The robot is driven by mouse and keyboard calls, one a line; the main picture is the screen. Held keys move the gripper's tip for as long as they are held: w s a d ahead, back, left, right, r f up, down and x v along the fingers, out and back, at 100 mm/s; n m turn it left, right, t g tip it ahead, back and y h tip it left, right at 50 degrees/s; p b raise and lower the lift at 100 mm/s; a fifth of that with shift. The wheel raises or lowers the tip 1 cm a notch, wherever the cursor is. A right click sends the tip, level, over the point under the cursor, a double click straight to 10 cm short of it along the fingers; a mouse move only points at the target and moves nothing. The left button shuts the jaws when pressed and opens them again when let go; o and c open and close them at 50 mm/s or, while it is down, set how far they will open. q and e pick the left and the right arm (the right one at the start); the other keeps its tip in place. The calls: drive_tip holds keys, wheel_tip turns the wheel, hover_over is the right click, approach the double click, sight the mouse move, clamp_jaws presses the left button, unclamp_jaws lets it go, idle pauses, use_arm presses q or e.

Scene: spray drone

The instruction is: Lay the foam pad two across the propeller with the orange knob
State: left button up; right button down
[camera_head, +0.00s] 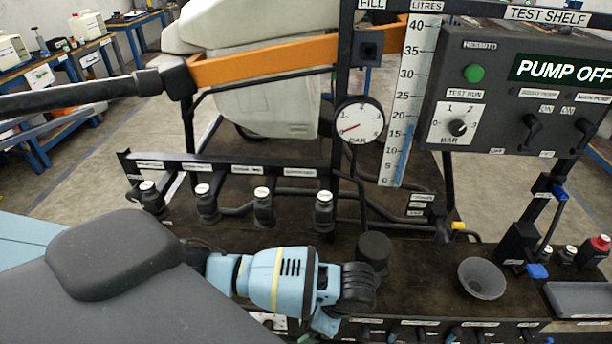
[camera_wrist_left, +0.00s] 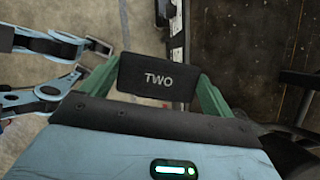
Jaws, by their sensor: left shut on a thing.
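The foam pad two (camera_wrist_left: 157,92) is a dark block with the white word TWO facing the left wrist camera. My left gripper (camera_wrist_left: 157,80) is shut on it, with a green finger at each side of the pad. The pad does not show in the head view. There, an orange boom (camera_head: 265,62) runs to a dark joint (camera_head: 177,80), with a black arm (camera_head: 75,98) going on to the left. I cannot make out an orange knob or a propeller. My right gripper is not in view.
A dark bench (camera_head: 420,275) carries a row of black valves, a grey funnel (camera_head: 482,278) and a dark cylinder (camera_head: 374,248). A gauge (camera_head: 359,120), a white scale (camera_head: 410,100) and a PUMP OFF panel (camera_head: 525,85) stand behind. Open floor (camera_head: 85,165) lies at left.

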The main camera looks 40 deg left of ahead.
sight(306, 324)
use_arm(q)
drive_tip(key=r+n+g+h, duration=0.1)
drive_tip(key=r+n, duration=0.1)
drive_tip(key=n, duration=0.2)
drive_tip(key=s+r+n+g+h, duration=0.1)
drive_tip(key=r+n, duration=0.1)
drive_tip(key=n, duration=0.2)
drive_tip(key=s+a+r+n+g+h, duration=0.1)
drive_tip(key=r+n, duration=0.2)
drive_tip(key=n, duration=0.2)
drive_tip(key=shift+r+h+p, duration=0.1)
drive_tip(key=shift+h+p, duration=0.3)
drive_tip(key=shift+s+r+n+h, duration=0.1)
drive_tip(key=shift+r+n+h, duration=0.2)
drive_tip(key=shift+r+n, duration=0.45)
drive_tip(key=shift+a+f, duration=0.1)
drive_tip(key=shift+f, duration=0.1)
